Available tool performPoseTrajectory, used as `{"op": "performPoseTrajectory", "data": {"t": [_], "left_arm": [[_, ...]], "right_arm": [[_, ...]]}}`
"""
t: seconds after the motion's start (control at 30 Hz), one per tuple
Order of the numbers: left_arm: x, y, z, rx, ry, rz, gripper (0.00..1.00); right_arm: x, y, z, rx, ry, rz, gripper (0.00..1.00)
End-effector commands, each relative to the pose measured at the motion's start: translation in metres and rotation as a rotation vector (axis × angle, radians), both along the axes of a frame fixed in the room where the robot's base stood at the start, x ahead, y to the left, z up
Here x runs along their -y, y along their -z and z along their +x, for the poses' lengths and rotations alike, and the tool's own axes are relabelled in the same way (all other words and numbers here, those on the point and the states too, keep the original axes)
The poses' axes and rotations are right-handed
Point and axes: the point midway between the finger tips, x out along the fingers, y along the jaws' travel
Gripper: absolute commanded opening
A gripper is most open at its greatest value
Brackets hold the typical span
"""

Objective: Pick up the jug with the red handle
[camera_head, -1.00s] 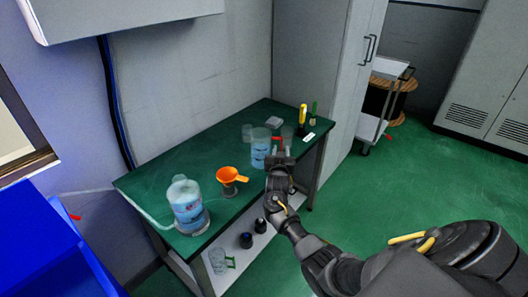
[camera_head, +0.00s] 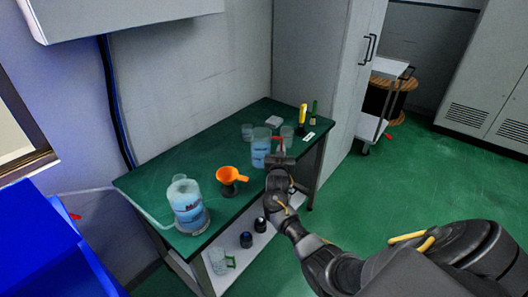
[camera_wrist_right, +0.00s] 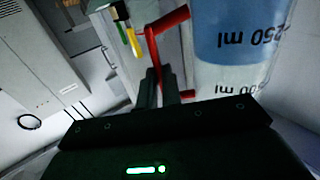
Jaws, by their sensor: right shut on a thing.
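The jug with the red handle (camera_head: 261,150) is clear, with blue liquid in it, near the right end of the green workbench. In the right wrist view the jug (camera_wrist_right: 238,45) shows volume markings upside down, and its red handle (camera_wrist_right: 162,30) comes down between the fingers. My right gripper (camera_head: 279,158) is at the handle side of the jug. In the wrist view the right gripper (camera_wrist_right: 158,88) is shut on the handle. Whether the jug's base touches the bench is hard to tell. My left gripper is not in view.
An orange funnel (camera_head: 232,174) on a dark stand and a larger blue-filled container (camera_head: 187,205) are left of the jug. Small clear vessels (camera_head: 247,132) and upright tools (camera_head: 302,117) are near it. A green-handled jug (camera_head: 219,262) is on the lower shelf.

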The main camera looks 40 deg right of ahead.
Motion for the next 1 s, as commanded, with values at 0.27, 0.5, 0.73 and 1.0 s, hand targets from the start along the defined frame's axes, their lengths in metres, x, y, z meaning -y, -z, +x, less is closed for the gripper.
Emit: {"op": "performPoseTrajectory", "data": {"t": [0.27,0.5,0.73,1.0], "left_arm": [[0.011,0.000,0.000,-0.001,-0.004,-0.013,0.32],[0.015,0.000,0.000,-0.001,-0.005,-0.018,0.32],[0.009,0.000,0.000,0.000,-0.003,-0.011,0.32],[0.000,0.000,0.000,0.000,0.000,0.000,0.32]], "right_arm": [[0.000,0.000,0.000,0.000,0.000,0.000,0.00],[0.000,0.000,0.000,0.000,0.000,0.000,0.00],[0.000,0.000,0.000,0.000,0.000,0.000,0.00],[0.000,-0.002,0.000,0.004,0.000,-0.001,0.00]]}}
